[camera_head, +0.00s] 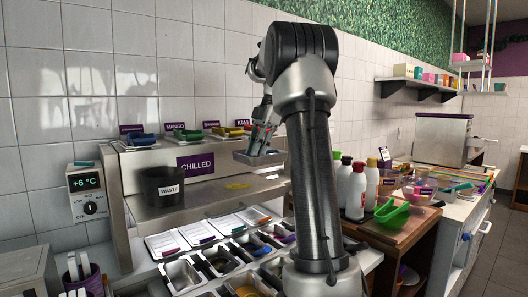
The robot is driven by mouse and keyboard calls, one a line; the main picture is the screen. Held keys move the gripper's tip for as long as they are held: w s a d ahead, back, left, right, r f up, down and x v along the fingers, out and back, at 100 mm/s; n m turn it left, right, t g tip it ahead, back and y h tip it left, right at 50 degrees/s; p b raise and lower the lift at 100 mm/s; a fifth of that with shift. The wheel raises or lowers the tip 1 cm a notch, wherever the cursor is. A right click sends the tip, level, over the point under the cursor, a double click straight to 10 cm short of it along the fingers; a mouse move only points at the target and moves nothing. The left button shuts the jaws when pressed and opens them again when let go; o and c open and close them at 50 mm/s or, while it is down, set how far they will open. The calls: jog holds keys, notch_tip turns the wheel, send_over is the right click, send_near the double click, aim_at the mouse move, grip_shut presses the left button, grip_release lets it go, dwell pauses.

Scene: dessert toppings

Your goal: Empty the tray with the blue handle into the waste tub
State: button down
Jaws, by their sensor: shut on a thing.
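My gripper (263,138) is shut on a shallow grey metal tray (257,159). It holds the tray above the steel shelf, to the right of the waste tub and in front of the tiled wall. The tray's handle is mostly covered by the fingers, so its colour is unclear, and I cannot see what is in the tray. The black waste tub (163,193), with a white WASTE label, stands on the left part of the shelf. Its inside is mostly hidden.
A steel shelf (200,200) carries a yellow patch (237,186). Trays with coloured handles, one blue (139,139), stand on the upper ledge behind the purple CHILLED sign (196,164). Several metal bins sit below.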

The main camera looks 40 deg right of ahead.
jog(key=s+a+r, duration=0.1)
jog(key=a+r, duration=0.3)
jog(key=a, duration=1)
jog(key=s+a+r, duration=0.1)
jog(key=a+r, duration=0.3)
jog(key=a, duration=1)
jog(key=shift+s+a+r, duration=0.15)
jog(key=shift+s+r, duration=0.05)
jog(key=shift+s, duration=0.15)
jog(key=shift+a, duration=0.1)
jog(key=w+a+f, duration=0.3)
jog(key=a, duration=0.3)
jog(key=w+a+m+t+h, duration=0.1)
jog(key=w+m+t, duration=0.3)
jog(key=w+m, duration=0.4)
jog(key=m+h, duration=0.1)
jog(key=m, duration=0.3)
jog(key=shift+w+a+r, duration=0.15)
jog(key=shift+w+r, duration=0.2)
jog(key=shift+r, duration=0.05)
